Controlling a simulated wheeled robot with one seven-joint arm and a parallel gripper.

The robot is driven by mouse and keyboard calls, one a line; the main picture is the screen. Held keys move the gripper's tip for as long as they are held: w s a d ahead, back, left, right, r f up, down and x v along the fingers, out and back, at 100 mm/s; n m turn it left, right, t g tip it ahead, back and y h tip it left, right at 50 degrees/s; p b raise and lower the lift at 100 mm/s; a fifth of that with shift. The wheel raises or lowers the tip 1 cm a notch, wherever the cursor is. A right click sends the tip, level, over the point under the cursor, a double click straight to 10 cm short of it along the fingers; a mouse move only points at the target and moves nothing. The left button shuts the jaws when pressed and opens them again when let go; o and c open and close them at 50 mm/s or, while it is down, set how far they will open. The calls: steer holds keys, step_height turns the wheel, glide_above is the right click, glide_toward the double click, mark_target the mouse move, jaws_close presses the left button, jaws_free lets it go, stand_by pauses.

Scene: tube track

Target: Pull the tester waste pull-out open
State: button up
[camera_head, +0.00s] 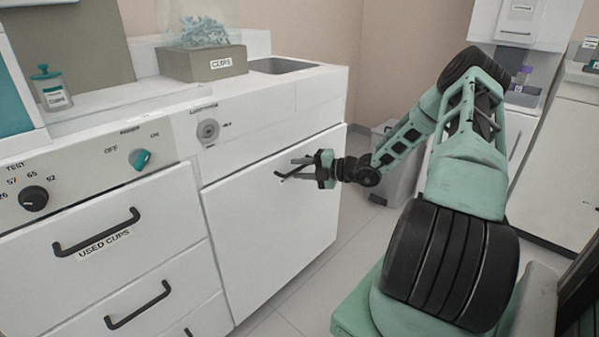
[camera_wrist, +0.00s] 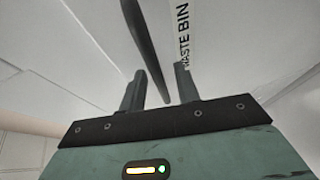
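The waste pull-out (camera_head: 265,225) is a large white front panel under the right part of the counter in the head view. It looks shut, close to flush with the cabinet. Its dark bar handle (camera_head: 286,175) is partly hidden by my gripper (camera_head: 304,167). In the wrist view, a "WASTE BIN" label (camera_wrist: 184,45) shows beside the dark handle (camera_wrist: 143,40). My gripper (camera_wrist: 159,84) has its fingers apart, with the lower end of the handle in the gap between them. I cannot tell whether either finger touches the handle.
To the left are a "USED CUPS" drawer (camera_head: 97,232) and a lower drawer (camera_head: 137,305) with similar handles. Knobs (camera_head: 34,198) sit above them. A grey bin (camera_head: 397,165) stands behind my arm. Floor is clear before the panel.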

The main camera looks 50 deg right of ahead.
steer(key=shift+w+a, duration=0.15)
steer(key=shift+w, duration=0.1)
